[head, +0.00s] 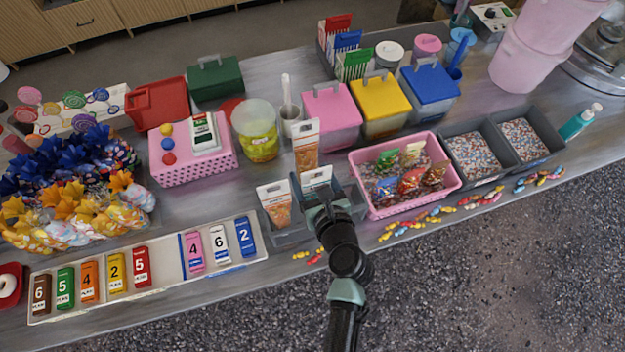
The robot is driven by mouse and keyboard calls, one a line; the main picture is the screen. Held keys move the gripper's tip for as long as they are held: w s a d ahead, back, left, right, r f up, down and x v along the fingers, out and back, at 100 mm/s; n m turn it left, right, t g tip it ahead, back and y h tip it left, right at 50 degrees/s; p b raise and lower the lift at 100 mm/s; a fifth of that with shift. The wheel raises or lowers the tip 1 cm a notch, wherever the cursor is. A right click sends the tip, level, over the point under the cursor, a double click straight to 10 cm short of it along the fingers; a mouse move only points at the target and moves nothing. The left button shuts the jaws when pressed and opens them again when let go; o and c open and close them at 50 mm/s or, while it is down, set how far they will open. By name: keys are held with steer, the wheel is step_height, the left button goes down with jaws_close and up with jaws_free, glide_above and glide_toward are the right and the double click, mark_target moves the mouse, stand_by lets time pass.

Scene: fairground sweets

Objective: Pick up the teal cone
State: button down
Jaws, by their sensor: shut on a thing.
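My gripper (322,197) is over the grey holder (286,238) near the front of the counter, seen from behind. It is shut at a white-topped packet (316,177), whose lower part is hidden by my gripper and wrist. I cannot tell the packet's body colour, nor whether it is lifted or still stands in the holder. No cone shows clearly as teal. An orange-filled packet (275,208) is to the left of my gripper, and another orange packet (306,150) stands behind it.
A pink basket (372,213) of small bags is close on the right, with grey sprinkle bins (478,182) beyond. A numbered tag tray (165,262) lies left. Loose sweets (420,222) line the front edge. Lidded boxes (331,108) stand behind.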

step_height(320, 180, up, 18)
steer(key=p, duration=0.2)
steer(key=shift+f+p, duration=0.25)
steer(key=shift+p, duration=0.1)
